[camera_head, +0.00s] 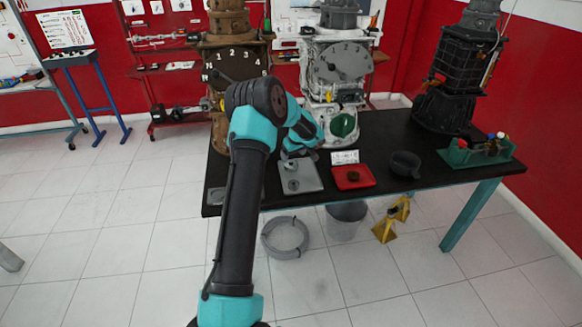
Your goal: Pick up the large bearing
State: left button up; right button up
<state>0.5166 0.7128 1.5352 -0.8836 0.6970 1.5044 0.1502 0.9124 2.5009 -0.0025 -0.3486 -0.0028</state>
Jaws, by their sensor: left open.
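A grey tray (312,180) lies on the black table and carries small round metal parts. The part nearer the table's front edge (293,185) and the one behind it (291,166) look like rings or bearings; I cannot tell which is the large bearing. A red tray (340,182) to the right holds a dark round part (353,176). My left gripper (299,153) is open over the back of the grey tray, partly hidden by its own wrist. I see nothing between its fingers. My right gripper is out of view.
The black table (385,183) also bears a dark bowl (405,163), a green rack (476,153) and tall engine assemblies (343,68) at the back. A grey hose coil (285,238), a bucket (345,222) and yellow stands (391,220) are on the floor.

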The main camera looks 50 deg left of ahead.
aim_at(291, 164)
pick_arm(q)
jog(key=shift+a+f, duration=0.2)
jog(key=shift+f, duration=0.45)
jog(key=shift+x, duration=2.65)
jog(key=shift+w+d, duration=0.1)
jog(key=shift+w, duration=0.05)
jog(key=shift+c, duration=0.3)
jog(key=c, duration=0.8)
jog(key=shift+r, duration=0.15)
